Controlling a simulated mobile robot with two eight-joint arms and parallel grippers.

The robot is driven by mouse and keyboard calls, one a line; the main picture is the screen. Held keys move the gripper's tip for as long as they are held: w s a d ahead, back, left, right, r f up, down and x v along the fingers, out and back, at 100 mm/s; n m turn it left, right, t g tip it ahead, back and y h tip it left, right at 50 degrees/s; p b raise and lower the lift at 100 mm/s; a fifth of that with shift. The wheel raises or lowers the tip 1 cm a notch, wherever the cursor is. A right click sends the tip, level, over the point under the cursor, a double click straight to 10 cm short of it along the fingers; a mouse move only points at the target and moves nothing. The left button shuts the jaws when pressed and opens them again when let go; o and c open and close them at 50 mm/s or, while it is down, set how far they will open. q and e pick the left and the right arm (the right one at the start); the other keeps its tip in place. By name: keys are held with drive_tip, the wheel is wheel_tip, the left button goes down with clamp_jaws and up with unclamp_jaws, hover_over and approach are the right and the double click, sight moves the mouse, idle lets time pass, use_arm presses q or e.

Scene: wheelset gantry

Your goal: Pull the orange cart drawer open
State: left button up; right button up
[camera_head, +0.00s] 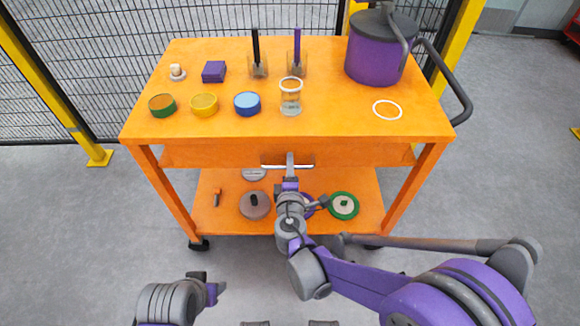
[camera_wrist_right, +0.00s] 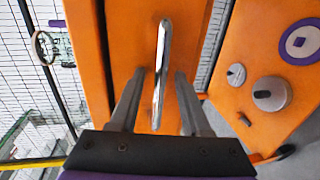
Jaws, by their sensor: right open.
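The orange cart (camera_head: 330,120) stands ahead of me. Its drawer (camera_head: 215,154) sits under the top board and looks closed. A silver bar handle (camera_head: 305,166) runs across the middle of the drawer front. My right gripper (camera_head: 290,163) is at the handle, open. In the right wrist view, the handle (camera_wrist_right: 162,60) lies between the two spread fingers of the right gripper (camera_wrist_right: 159,74), with a gap on both sides. My left gripper (camera_head: 212,288) is low at the lower left, away from the cart; its finger opening is unclear.
On the cart top are a purple pot (camera_head: 375,60), several small round tins, a glass jar (camera_head: 290,98) and a white ring (camera_head: 387,110). The lower shelf (camera_head: 375,205) holds discs and a small tool. A mesh fence (camera_head: 110,50) stands behind. Grey floor is clear on both sides.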

drive_tip(key=shift+c, duration=0.3)
clamp_jaws()
idle(1.2)
